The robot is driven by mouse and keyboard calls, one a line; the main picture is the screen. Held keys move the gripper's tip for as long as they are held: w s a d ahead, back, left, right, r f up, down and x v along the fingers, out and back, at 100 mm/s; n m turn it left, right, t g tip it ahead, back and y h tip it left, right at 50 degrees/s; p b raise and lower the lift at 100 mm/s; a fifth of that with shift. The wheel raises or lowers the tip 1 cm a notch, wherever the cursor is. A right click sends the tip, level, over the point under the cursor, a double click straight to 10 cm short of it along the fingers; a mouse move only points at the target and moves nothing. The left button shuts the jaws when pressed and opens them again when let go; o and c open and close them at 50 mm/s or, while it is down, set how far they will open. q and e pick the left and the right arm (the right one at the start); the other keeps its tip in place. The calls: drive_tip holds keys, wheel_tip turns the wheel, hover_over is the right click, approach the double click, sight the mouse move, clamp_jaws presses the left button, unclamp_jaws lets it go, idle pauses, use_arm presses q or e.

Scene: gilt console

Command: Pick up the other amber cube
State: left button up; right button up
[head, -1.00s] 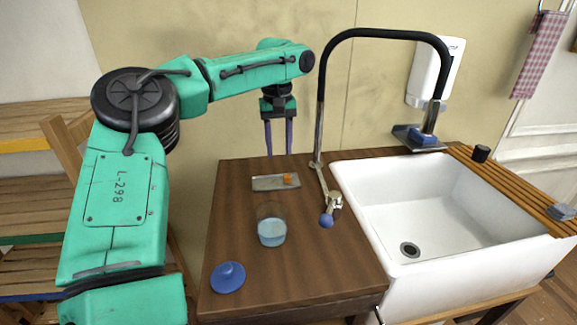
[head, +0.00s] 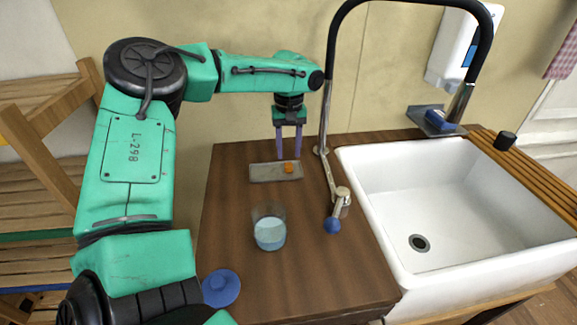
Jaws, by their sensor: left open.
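One amber cube (head: 289,168) sits on the right part of a small grey tray (head: 262,173) at the back of the dark wooden counter. My left gripper (head: 289,156) points down with its two purple fingers apart, just above or behind the cube. I cannot tell the exact gap between the fingertips and the cube. Nothing shows between the fingers. A glass (head: 269,229) with pale blue content stands nearer; whether another cube is inside cannot be seen. My right gripper is not in view.
A tall black and chrome tap (head: 328,110) with a blue knob (head: 332,226) rises right of the tray. A white sink (head: 450,200) fills the right. A blue lid (head: 221,288) lies at the front left. The counter between glass and tray is clear.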

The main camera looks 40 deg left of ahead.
sight(289, 165)
use_arm(q)
drive_tip(key=f, duration=0.2)
drive_tip(key=f+p, duration=0.1)
drive_tip(key=f, duration=0.1)
drive_tip(key=shift+s+d, duration=0.25)
drive_tip(key=shift+s, duration=0.05)
drive_tip(key=shift+w+f, duration=0.1)
drive_tip(key=shift+a, duration=0.1)
clamp_jaws()
